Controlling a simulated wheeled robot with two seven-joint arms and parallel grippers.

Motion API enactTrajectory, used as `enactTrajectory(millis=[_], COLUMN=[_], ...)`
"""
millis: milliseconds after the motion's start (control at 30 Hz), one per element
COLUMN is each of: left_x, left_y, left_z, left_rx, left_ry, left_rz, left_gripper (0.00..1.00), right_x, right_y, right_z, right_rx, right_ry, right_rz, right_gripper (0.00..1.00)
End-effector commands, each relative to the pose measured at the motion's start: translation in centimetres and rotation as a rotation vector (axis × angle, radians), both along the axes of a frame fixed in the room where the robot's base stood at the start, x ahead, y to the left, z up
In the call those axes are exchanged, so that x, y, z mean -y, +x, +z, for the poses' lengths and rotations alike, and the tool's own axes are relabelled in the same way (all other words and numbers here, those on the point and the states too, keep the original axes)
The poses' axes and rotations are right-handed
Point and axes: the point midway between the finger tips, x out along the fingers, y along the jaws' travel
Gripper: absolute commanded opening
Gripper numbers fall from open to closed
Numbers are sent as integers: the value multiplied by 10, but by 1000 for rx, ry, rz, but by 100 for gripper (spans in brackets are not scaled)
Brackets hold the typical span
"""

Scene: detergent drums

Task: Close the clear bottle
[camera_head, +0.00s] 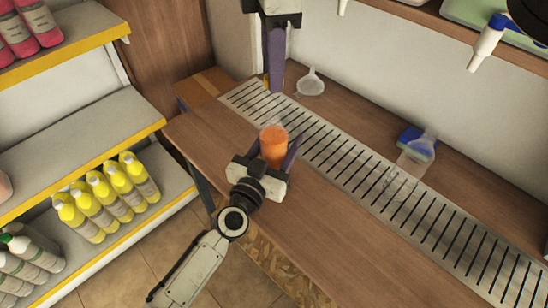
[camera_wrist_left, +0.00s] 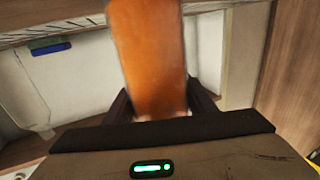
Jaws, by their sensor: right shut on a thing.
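The clear bottle (camera_head: 274,146), filled with orange, shows no cap at its pale rim. My left gripper (camera_head: 272,152) comes in from the lower left with a finger on each side of it. In the left wrist view the bottle (camera_wrist_left: 148,50) stands between the dark fingers, its near end partly hidden by the gripper body. My right gripper (camera_head: 275,88) comes down from the top of the head view, beyond the bottle in the picture. Its purple fingers are shut and seen almost edge-on. A small orange-yellow bit, apparently the cap (camera_head: 267,82), shows beside them, mostly hidden.
The wooden counter (camera_head: 350,225) has a slotted metal grate (camera_head: 440,225). A clear funnel (camera_head: 311,82) and a clear container with a blue part (camera_head: 416,152) are along the back. A wooden shelf (camera_head: 440,20) overhangs the upper right.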

Motion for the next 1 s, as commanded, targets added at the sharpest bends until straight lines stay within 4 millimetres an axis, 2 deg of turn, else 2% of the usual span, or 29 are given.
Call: enactTrajectory(millis=[33, 200, 367, 600, 700, 1000], left_x=[0, 0, 0, 0, 0, 0], left_y=[0, 0, 0, 0, 0, 0], left_z=[0, 0, 0, 0, 0, 0], left_rx=[0, 0, 0, 0, 0, -1], left_ry=[0, 0, 0, 0, 0, 0], left_rz=[0, 0, 0, 0, 0, 0], left_gripper=[39, 10, 10, 10, 10, 10], right_x=[0, 0, 0, 0, 0, 0], right_y=[0, 0, 0, -1, -1, 0], right_z=[0, 0, -7, -41, -50, -50], right_rx=[0, 0, -1, 0, 4, 5], right_ry=[0, 0, -1, 0, 2, 1], right_rz=[0, 0, 0, 1, 0, 0], right_gripper=[5, 5, 5, 5, 5, 5])
